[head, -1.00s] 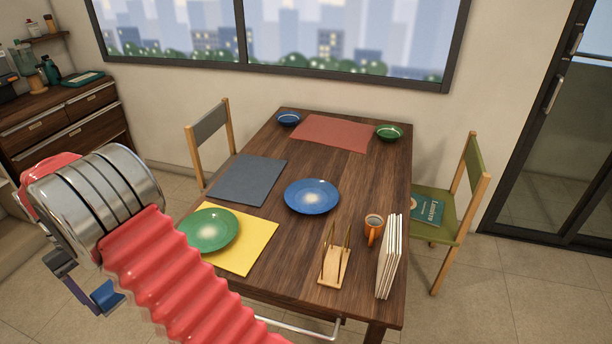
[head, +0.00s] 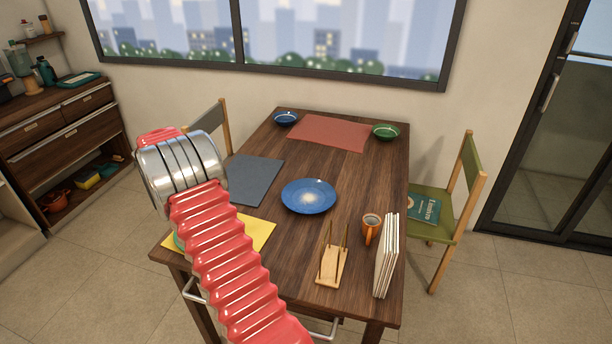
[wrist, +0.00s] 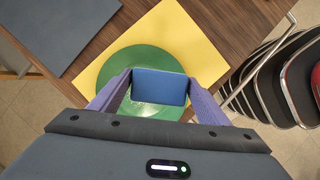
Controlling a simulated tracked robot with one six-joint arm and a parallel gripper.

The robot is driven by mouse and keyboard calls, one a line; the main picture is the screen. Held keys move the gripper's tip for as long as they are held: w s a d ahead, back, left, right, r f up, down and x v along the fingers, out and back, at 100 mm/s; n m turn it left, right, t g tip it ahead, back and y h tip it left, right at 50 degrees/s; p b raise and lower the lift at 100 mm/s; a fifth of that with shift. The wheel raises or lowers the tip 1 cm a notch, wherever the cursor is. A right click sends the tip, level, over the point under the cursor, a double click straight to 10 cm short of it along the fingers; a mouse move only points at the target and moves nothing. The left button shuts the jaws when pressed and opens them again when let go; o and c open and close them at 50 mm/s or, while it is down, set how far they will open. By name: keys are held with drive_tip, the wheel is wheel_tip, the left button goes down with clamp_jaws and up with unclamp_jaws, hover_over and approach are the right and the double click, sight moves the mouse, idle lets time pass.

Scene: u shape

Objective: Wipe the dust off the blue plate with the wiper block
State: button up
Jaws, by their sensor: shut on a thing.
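The blue plate (head: 308,196) lies in the middle of the table, with a pale dust patch at its centre. In the wrist view my gripper (wrist: 160,92) is shut on the blue wiper block (wrist: 159,86), between its purple fingers. The block is over the green plate (wrist: 125,65), which lies on a yellow mat (wrist: 184,38). I cannot tell the gap between block and plate. In the head view my arm hides the gripper, the block and nearly all of the green plate. The blue plate is not in the wrist view.
A grey mat (head: 256,180) lies left of the blue plate. An orange mug (head: 371,229), a wooden holder (head: 332,264) and an upright white stack (head: 386,256) stand to its right. A red mat (head: 330,132) and small blue (head: 286,118) and green (head: 386,131) bowls are behind.

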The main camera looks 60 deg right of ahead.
drive_tip(key=s+d+n+t, duration=0.1)
drive_tip(key=s+d+n, duration=0.2)
drive_tip(key=d, duration=0.7)
drive_tip(key=s+d+n+t, duration=0.1)
drive_tip(key=s+d+n, duration=0.2)
drive_tip(key=s+d, duration=0.5)
drive_tip(key=s+d+n+t+h, duration=0.1)
drive_tip(key=s+d+n, duration=0.3)
drive_tip(key=d, duration=1)
drive_tip(key=shift+s+d+t, duration=0.25)
drive_tip(key=shift+s+t, duration=0.15)
drive_tip(key=shift+s, duration=0.8)
drive_tip(key=shift+f, duration=0.15)
